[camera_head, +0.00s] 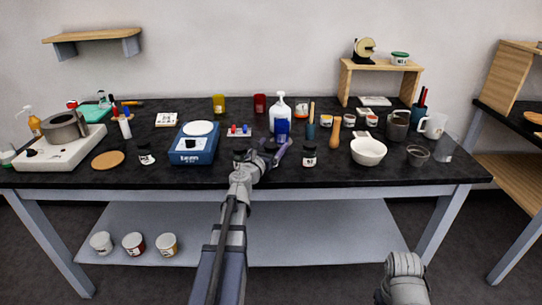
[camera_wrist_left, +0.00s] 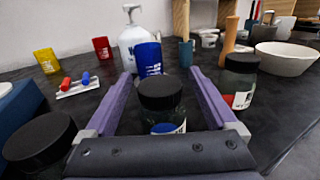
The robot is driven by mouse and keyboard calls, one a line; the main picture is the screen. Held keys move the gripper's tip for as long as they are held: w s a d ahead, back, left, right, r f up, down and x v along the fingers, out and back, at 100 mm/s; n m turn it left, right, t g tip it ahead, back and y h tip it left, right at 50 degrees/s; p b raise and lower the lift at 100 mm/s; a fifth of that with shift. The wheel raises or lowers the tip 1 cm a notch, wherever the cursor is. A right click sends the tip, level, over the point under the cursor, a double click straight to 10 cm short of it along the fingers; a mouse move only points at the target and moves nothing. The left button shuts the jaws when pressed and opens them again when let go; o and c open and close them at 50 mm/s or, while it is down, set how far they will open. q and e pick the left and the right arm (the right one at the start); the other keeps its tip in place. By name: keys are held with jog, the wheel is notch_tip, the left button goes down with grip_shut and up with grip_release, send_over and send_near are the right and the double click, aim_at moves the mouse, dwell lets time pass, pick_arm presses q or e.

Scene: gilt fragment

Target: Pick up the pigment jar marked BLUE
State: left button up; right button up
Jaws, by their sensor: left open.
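A jar with a black lid (camera_wrist_left: 161,100) and a blue patch on its label stands between the fingers of my left gripper (camera_wrist_left: 160,73) in the left wrist view. The lettering is not legible there. The purple fingers are open, one on each side, with a gap to the jar. In the head view my left gripper (camera_head: 275,149) reaches over the table's front part and mostly hides this jar. A similar jar with a red label (camera_wrist_left: 240,82) stands to the right, also in the head view (camera_head: 309,155).
Another black-lidded jar (camera_wrist_left: 40,140) stands close by at left. Behind the gripper are a blue cup (camera_wrist_left: 148,58) and a white pump bottle (camera_wrist_left: 131,36). A blue scale (camera_head: 195,145) stands left, a white bowl (camera_head: 368,152) right. The black table (camera_head: 225,181) has a clear front strip.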

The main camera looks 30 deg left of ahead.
pick_arm(q)
jog(key=shift+w+a, duration=0.15)
jog(key=shift+w, duration=0.85)
jog(key=shift+s, duration=0.1)
grip_shut()
